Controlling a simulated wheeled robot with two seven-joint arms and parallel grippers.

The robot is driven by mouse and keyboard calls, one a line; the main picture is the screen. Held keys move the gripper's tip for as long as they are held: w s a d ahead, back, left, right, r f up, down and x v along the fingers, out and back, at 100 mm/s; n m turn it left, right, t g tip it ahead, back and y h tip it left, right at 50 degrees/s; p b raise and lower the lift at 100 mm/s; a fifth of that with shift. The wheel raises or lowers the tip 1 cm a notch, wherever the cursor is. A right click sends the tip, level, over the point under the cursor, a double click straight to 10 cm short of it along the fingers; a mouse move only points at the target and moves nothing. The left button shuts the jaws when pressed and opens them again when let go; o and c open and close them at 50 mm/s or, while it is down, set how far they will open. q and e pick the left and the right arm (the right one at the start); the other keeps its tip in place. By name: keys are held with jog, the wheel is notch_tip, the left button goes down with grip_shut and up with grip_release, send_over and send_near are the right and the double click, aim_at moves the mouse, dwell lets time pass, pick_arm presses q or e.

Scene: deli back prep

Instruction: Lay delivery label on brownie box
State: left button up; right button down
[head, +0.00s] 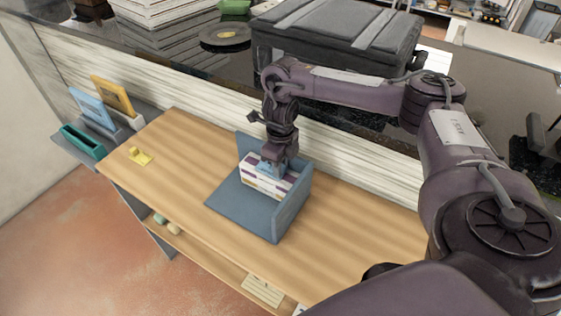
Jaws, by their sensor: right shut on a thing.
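A white box (262,187) with purple and yellow bands, which looks like the brownie box, sits in a blue-grey corner holder (229,207) on the wooden counter. My right gripper (269,166) points down at the top of the box. It is shut on a small blue piece (265,167) that looks like the delivery label. The jaws hide part of this piece, and I cannot tell whether it rests flat on the box. A yellow tag with a knob (139,156) lies apart on the counter's left part. My left gripper is not clearly in view.
The holder's raised walls stand behind and to the right of the box. A rack at the left end holds a blue card (90,106), a yellow card (113,96) and a teal tray (84,142). A dark case (335,35) stands on the upper ledge. The wooden counter (190,165) is mostly clear.

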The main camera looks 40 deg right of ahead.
jog(key=shift+f, duration=0.15)
jog(key=c, duration=1.1)
grip_release()
jog(key=shift+c, duration=0.2)
jog(key=shift+a, duration=0.1)
jog(key=shift+r, duration=0.25)
jog(key=shift+r+p, duration=1.05)
jog(key=shift+r, duration=0.15)
jog(key=shift+r+p, duration=2.6)
jog(key=shift+p, duration=0.05)
